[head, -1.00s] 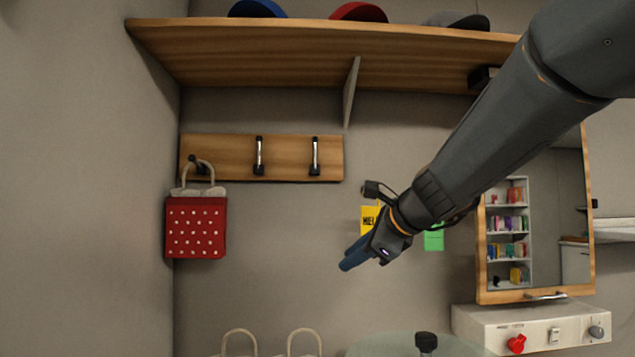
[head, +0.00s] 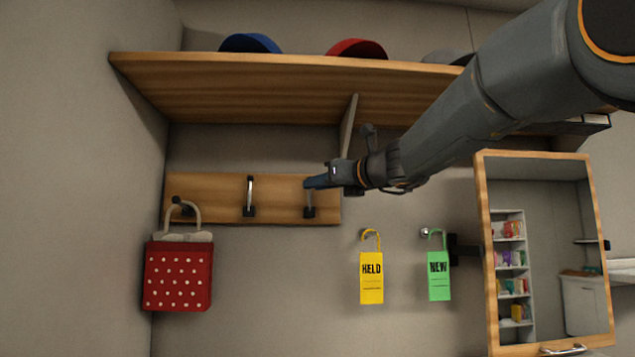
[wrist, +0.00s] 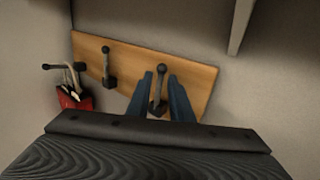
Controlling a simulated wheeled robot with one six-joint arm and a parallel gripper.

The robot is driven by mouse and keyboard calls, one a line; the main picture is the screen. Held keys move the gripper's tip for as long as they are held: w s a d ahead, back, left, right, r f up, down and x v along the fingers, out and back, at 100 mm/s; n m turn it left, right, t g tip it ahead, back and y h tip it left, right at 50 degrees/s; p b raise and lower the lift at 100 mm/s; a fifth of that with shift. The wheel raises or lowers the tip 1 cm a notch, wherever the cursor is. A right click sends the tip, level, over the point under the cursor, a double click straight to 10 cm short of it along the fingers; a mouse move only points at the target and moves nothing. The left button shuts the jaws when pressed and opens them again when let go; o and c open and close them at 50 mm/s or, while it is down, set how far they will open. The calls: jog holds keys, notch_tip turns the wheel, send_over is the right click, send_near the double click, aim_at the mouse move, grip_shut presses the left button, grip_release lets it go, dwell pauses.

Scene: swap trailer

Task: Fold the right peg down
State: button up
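The right peg (head: 309,211) is on the wooden peg board (head: 213,188); its dark base shows in the head view and its upper part is hidden behind my gripper (head: 312,183). In the wrist view the right peg (wrist: 157,92) stands upright between the two blue fingers of my gripper (wrist: 166,92). The fingers are apart, with a gap visible on both sides of the peg. The middle peg (head: 249,196) stands upright. The left peg (head: 181,205) is folded down, and a red dotted bag (head: 178,275) hangs from it.
A wooden shelf (head: 240,97) with caps runs above the board, with a grey divider (head: 347,126) under it close to my gripper. A yellow tag (head: 371,278) and a green tag (head: 438,275) hang to the right, beside a mirror cabinet (head: 545,250). The wall below the board is clear.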

jog(key=shift+w+a, duration=0.2)
jog(key=shift+w, duration=0.15)
grip_shut()
